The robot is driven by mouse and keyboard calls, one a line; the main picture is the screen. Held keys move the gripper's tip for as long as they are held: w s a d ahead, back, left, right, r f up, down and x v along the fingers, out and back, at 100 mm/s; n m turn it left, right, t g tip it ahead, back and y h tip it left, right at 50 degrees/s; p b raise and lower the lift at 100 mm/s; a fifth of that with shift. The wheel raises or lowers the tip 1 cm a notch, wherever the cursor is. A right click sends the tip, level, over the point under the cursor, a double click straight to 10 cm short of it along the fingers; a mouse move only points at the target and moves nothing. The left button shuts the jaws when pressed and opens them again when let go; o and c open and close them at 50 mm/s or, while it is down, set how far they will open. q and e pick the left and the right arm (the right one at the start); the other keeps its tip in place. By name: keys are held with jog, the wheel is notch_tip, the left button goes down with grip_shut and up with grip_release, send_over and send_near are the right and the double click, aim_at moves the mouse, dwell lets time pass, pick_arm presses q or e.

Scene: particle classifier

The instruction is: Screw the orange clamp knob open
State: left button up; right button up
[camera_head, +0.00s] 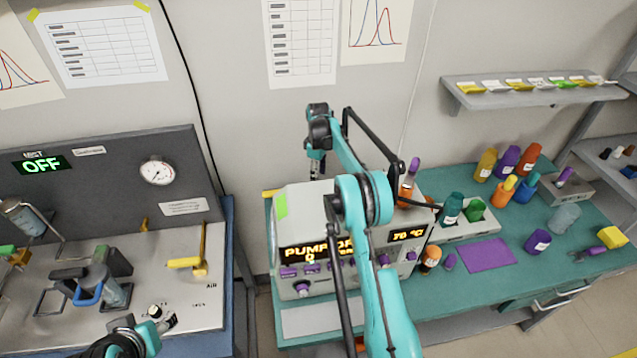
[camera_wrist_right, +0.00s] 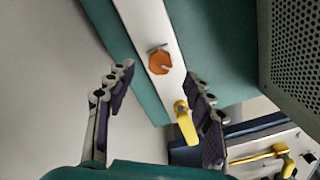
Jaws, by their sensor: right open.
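The orange knob (camera_wrist_right: 160,62) shows in the right wrist view as a faceted orange piece with metal pins, on a white strip beside a teal surface. I cannot make it out in the head view. My right gripper (camera_wrist_right: 159,80) is open, with its two dark-padded fingers spread on either side of the knob in the picture. Nothing is between the fingertips, and the distance to the knob is unclear. In the head view the right gripper (camera_head: 317,160) hangs behind the pump box. My left gripper (camera_head: 165,323) is partly seen at the lower left; its jaws are unclear.
The pump box (camera_head: 322,215) stands on the teal bench; a perforated grey panel (camera_wrist_right: 295,45) is close in the wrist view. A yellow piece (camera_wrist_right: 185,121) shows near the right-hand finger. Bottles (camera_head: 451,208) stand right of the box. A yellow valve handle (camera_head: 190,262) is on the left bench.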

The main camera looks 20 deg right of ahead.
notch_tip(320, 180, up, 7)
jog(key=shift+r, duration=0.2)
dwell(0.3)
notch_tip(320, 180, down, 4)
jog(key=m+p, duration=0.2)
jog(key=m, duration=0.6)
jog(key=m+p, duration=0.2)
jog(key=m, duration=0.7)
jog(key=m+p, duration=0.1)
jog(key=m, duration=0.7)
jog(key=shift+r+m+p, duration=0.25)
jog(key=shift+m+p, duration=0.05)
jog(key=shift+p, duration=0.1)
jog(key=m, duration=0.2)
jog(key=shift+f+m, duration=0.25)
jog(key=shift+m, duration=0.05)
jog(key=shift+f, duration=0.2)
jog(key=shift+m, duration=0.3)
notch_tip(320, 180, down, 8)
jog(key=shift+r+b, duration=0.2)
jog(key=shift+b, duration=0.1)
